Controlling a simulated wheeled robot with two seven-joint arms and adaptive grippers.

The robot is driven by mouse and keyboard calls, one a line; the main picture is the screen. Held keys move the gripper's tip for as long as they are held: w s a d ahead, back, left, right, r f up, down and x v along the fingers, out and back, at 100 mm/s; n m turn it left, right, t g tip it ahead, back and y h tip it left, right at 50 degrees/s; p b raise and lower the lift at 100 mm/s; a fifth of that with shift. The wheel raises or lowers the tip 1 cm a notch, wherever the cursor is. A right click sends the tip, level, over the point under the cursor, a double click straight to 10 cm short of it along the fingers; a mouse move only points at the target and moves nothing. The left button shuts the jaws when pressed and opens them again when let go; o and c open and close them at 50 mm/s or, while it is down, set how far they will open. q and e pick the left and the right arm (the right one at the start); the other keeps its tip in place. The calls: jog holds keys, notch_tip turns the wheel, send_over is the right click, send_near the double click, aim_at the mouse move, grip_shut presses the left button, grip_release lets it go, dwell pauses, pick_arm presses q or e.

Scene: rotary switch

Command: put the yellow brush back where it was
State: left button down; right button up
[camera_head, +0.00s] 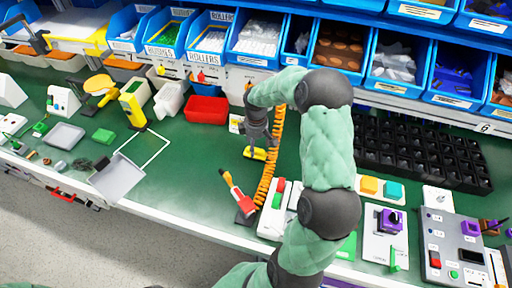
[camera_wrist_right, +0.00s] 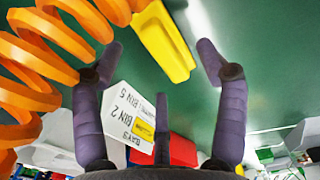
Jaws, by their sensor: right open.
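The yellow brush (camera_head: 260,154) lies on the green bench top, left of the orange coiled hose. My right gripper (camera_head: 257,138) is just above it, pointing down, and partly hides it. In the right wrist view the brush (camera_wrist_right: 163,42) shows as a long yellow bar beyond the fingertips, between the two outer fingers. The right gripper (camera_wrist_right: 158,68) has its fingers spread, with nothing held between them. I cannot tell whether any finger touches the brush. My left gripper is not in view.
The orange coiled hose (camera_head: 270,165) stands close beside the right gripper. A red bin (camera_head: 206,109) is at the back left of it. A red-tipped tool (camera_head: 237,194) is in front. A black grid tray (camera_head: 420,150) is to the right.

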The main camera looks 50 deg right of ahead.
aim_at(256, 148)
jog(key=shift+r+p, duration=0.4)
jog(key=shift+r, duration=1.5)
